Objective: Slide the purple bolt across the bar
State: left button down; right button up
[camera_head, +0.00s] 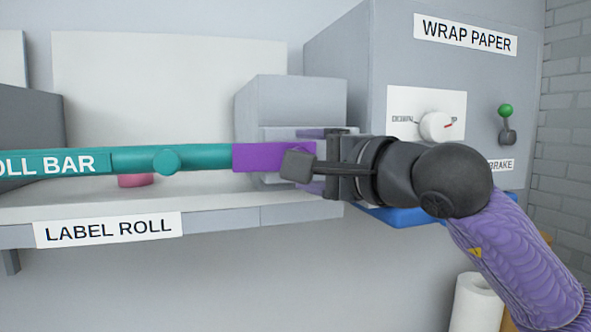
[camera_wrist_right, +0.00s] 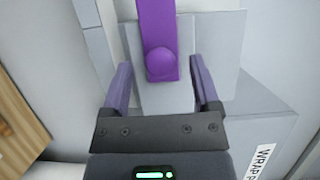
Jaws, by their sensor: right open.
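The purple bolt (camera_head: 265,156) lies level at the right end of the teal roll bar (camera_head: 200,158) in the head view. In the right wrist view the bolt (camera_wrist_right: 157,22) runs down from the top and has a round purple knob (camera_wrist_right: 161,63). My right gripper (camera_head: 304,151) comes in from the right at the bolt's right end and partly hides it. In the wrist view its open fingers (camera_wrist_right: 160,72) stand on either side of the knob, with gaps to both sides. My left gripper is not in view.
A grey block (camera_head: 290,100) stands behind the bolt. A grey cabinet marked WRAP PAPER (camera_head: 350,70) carries a white dial (camera_head: 436,126) and a green-tipped lever (camera_head: 506,120). A shelf marked LABEL ROLL (camera_head: 220,221) runs below the bar. A white paper roll (camera_head: 476,305) stands low right.

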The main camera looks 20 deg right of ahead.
jog(key=b+v, duration=0.2)
jog(key=v, duration=0.5)
